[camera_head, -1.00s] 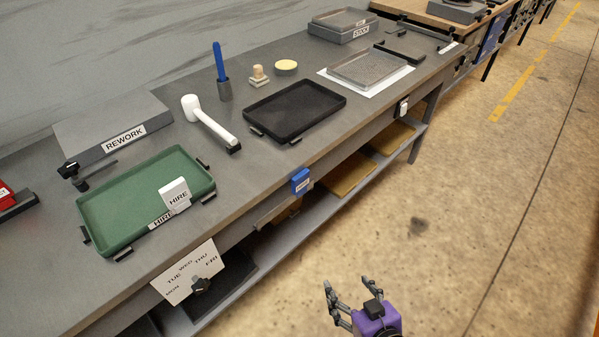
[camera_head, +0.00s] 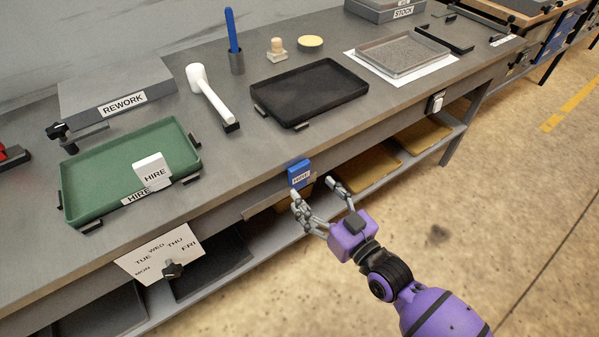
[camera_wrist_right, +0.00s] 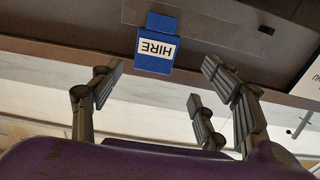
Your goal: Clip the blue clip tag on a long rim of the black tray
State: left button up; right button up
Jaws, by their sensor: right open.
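The blue clip tag (camera_head: 299,174), with a white HIRE label, hangs on the front edge of the bench. It also shows in the right wrist view (camera_wrist_right: 155,50), straight ahead of the fingers. The black tray (camera_head: 310,93) lies on the bench top behind the tag, empty, its rims bare. My right gripper (camera_head: 316,189) is open and empty just in front of and below the tag. In the right wrist view its fingers (camera_wrist_right: 165,80) stand apart on both sides of the tag, not touching it. My left gripper is not in view.
A white mallet (camera_head: 209,95) lies between the trays. A grey tray (camera_head: 402,55) sits on white paper to the right. A day card (camera_head: 160,254) hangs from the bench front.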

aim_at(301, 173)
jog(key=x, duration=0.4)
jog(key=shift+w+d+r, duration=0.15)
jog(key=shift+w+r, duration=0.05)
jog(key=shift+w, duration=0.4)
jog(key=shift+w+a+f+p, duration=0.1)
jog(key=shift+w+a+p, duration=0.2)
jog(key=shift+w+a, duration=0.1)
jog(key=shift+d, duration=0.1)
jog(key=c, duration=1)
